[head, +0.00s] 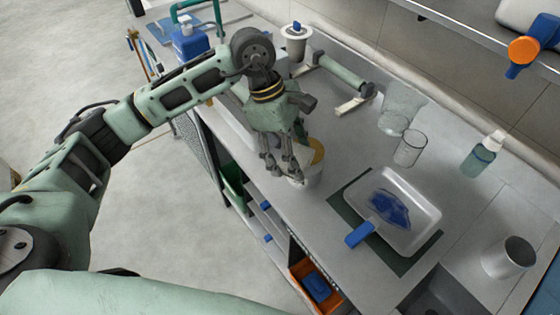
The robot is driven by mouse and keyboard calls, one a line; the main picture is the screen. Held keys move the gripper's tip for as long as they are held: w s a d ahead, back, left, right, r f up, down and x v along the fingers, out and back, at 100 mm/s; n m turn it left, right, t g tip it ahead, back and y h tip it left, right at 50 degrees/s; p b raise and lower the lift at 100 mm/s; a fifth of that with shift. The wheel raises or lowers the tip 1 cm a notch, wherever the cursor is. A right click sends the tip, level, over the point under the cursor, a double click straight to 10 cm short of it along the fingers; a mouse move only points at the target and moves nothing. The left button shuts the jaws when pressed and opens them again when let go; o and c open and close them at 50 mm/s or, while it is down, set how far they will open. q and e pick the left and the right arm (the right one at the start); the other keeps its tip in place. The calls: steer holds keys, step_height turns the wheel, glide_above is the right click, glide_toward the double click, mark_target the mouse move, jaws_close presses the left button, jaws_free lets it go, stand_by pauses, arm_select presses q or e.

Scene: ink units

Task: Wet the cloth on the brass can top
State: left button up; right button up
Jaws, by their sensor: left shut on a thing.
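My left gripper (284,168) reaches down from the upper left at the table's near edge. Its fingers are shut on a small pale thing, which looks like the cloth (297,172); the fingers hide most of it. The can (312,178) is pale and stands upright directly beside and behind the fingertips. Its brass top (318,152) shows as a yellow-gold patch to the right of the fingers, partly hidden. I cannot tell whether the cloth touches the top. My right gripper is not in view.
A white tray (431,209) with blue ink and a blue-handled tool (360,234) lies on a dark green mat (349,197). Clear beakers (410,150), a spray bottle (480,157) and a metal cup (508,260) stand right. A green roller (341,72) lies behind.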

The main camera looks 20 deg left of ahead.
arm_select(q)
steer(key=shift+w+r+n+t+y+p, duration=0.9)
steer(key=shift+w+r+n+t+p, duration=1.65)
steer(key=shift+n, duration=3.75)
steer(key=shift+g, duration=0.55)
steer(key=shift+s+a+b+x, duration=0.1)
steer(key=shift+s+b+x, duration=0.05)
steer(key=shift+b+x, duration=1.3)
steer(key=shift+s+a+b+x, duration=0.15)
steer(key=shift+b+x, duration=0.9)
steer(key=shift+x, duration=0.85)
steer(key=shift+f, duration=0.15)
steer(key=shift+f+b, duration=1)
steer(key=shift+f, duration=0.1)
steer(key=shift+r, duration=0.15)
steer(key=shift+r+p, duration=1.9)
steer(key=shift+r, duration=1.55)
